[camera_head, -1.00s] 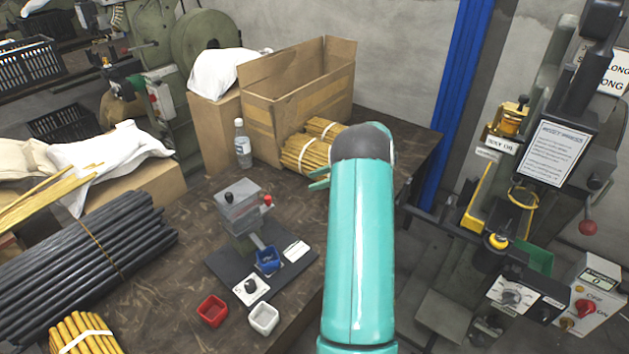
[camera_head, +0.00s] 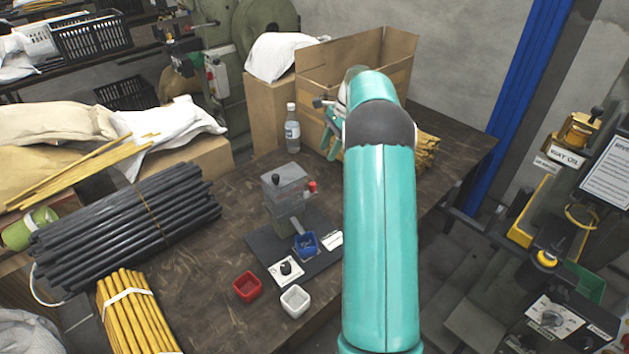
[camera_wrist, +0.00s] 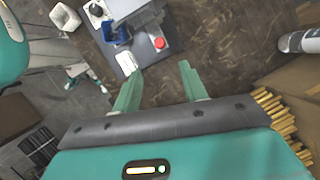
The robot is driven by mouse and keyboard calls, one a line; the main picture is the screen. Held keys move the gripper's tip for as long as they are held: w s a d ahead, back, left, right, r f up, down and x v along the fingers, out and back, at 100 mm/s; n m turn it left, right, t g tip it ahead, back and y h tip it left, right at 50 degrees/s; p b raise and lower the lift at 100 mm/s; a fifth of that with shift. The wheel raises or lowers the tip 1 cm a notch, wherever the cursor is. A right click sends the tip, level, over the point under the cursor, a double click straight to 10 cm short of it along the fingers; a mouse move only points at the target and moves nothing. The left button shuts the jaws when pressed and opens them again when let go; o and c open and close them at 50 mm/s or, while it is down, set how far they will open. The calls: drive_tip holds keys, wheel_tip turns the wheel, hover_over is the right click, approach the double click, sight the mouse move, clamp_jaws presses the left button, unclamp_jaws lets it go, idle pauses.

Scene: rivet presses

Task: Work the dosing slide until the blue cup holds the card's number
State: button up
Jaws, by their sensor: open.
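The dosing unit (camera_head: 285,196) is a grey block with a black knob on top and a red knob (camera_head: 312,187) on its right side. It stands on a dark base plate (camera_head: 262,243). The blue cup (camera_head: 305,244) sits under its sloped spout; I cannot tell what the cup holds. A white card (camera_head: 332,239) lies right of the cup, its writing unreadable. My gripper (camera_wrist: 160,72) is open and empty, above the table. In the wrist view the red knob (camera_wrist: 160,43) and card (camera_wrist: 127,62) lie beyond the fingertips, apart from them.
A red cup (camera_head: 247,286) and a white cup (camera_head: 295,300) stand in front of the plate. A black dial (camera_head: 285,268) sits on a white label. A bottle (camera_head: 292,128), cardboard box (camera_head: 390,62) and yellow rods (camera_head: 427,150) are behind. Dark rods (camera_head: 130,222) lie left.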

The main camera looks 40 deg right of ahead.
sight(313, 183)
drive_tip(key=x, duration=1.2)
drive_tip(key=shift+a+f, duration=0.25)
clamp_jaws()
